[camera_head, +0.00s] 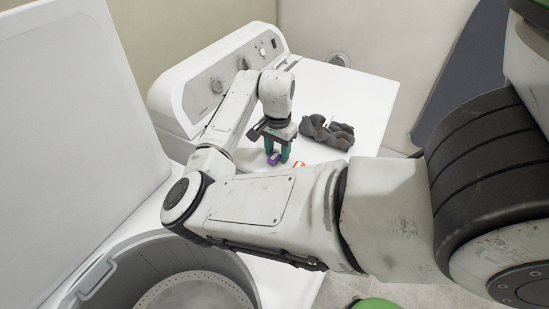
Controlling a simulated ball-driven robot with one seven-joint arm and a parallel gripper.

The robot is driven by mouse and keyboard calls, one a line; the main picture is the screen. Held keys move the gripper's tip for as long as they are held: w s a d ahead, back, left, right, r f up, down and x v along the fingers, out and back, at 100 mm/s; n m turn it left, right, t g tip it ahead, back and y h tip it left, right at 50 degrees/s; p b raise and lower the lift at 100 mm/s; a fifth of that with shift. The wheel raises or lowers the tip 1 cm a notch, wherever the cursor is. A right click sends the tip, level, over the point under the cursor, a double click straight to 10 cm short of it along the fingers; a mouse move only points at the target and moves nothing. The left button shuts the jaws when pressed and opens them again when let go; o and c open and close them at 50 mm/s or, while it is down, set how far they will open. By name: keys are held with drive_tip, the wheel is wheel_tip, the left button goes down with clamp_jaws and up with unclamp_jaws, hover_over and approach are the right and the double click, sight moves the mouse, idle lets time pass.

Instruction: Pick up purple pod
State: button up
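The purple pod (274,158) lies on the white top of the machine. My gripper (277,157) points down over it with its two teal fingers spread apart. The pod shows between and just in front of the fingertips, and part of it is hidden by them. I cannot see whether a finger touches it.
An orange and white pod (299,164) lies just right of the gripper. The control panel (222,80) rises at the back left. An open washer drum (190,262) is at the lower left.

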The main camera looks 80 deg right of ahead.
drive_tip(key=c, duration=0.8)
drive_tip(key=shift+r, duration=0.15)
